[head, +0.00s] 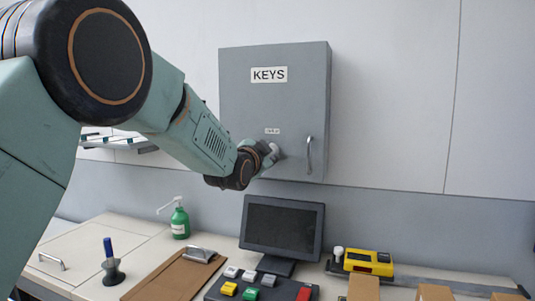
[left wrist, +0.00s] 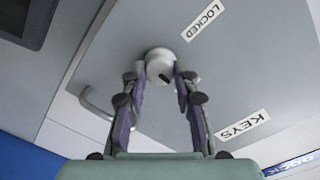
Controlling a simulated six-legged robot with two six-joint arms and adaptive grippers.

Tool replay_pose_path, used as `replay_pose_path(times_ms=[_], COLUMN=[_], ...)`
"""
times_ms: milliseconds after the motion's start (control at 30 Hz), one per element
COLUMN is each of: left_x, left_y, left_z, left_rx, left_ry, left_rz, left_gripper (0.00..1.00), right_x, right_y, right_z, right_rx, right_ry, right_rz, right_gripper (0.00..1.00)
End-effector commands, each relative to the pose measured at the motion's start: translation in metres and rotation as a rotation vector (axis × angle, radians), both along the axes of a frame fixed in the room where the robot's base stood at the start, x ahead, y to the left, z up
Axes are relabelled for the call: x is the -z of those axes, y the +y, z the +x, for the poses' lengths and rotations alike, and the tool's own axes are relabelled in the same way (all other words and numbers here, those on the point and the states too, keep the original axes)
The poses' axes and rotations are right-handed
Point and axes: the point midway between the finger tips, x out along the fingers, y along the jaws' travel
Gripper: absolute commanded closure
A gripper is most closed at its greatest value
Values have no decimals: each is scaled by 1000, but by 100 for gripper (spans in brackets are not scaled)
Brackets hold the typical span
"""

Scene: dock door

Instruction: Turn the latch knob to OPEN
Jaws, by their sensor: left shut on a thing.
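A grey cabinet (head: 240,100) marked KEYS hangs on the wall; its door (left wrist: 220,90) fills much of the left wrist view. A round pale latch knob (left wrist: 160,62) sits on the door, near a white label reading LOCKED (left wrist: 203,20). My left gripper (head: 268,153) is at the door's lower part, left of the handle. In the left wrist view, the left gripper (left wrist: 160,74) is shut on the knob, one finger on each side. The fingers and arm hide part of the knob. No OPEN mark is visible. My right gripper is not in view.
A curved door handle (head: 309,155) stands out right of the knob and also shows in the left wrist view (left wrist: 95,104). Below are a dark monitor (head: 283,227), a green pump bottle (head: 180,222), a yellow device (head: 368,262) and a button box (head: 262,290) on the counter.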

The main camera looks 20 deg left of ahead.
Motion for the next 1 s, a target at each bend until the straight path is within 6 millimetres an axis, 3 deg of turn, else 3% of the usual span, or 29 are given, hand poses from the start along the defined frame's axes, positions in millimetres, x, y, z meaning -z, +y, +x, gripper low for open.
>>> replay_pose_path(times_ms=[133, 167, 400, 767, 1000], left_x=[5, 5, 2, 0, -1], left_y=[1, 1, 0, 0, 1], left_z=[0, 0, 0, -2, -28], left_rx=[-2, -2, 0, 0, 0], left_ry=[10, 10, 4, 1, 1], left_rz=[-2, -2, -1, -1, -1], left_gripper=[100, 68, 48, 48, 48], right_x=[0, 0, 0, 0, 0], right_y=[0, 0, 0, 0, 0], right_z=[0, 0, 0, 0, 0], right_rx=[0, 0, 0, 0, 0], right_ry=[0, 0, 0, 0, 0], right_rz=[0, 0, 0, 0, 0], right_gripper=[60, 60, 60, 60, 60])
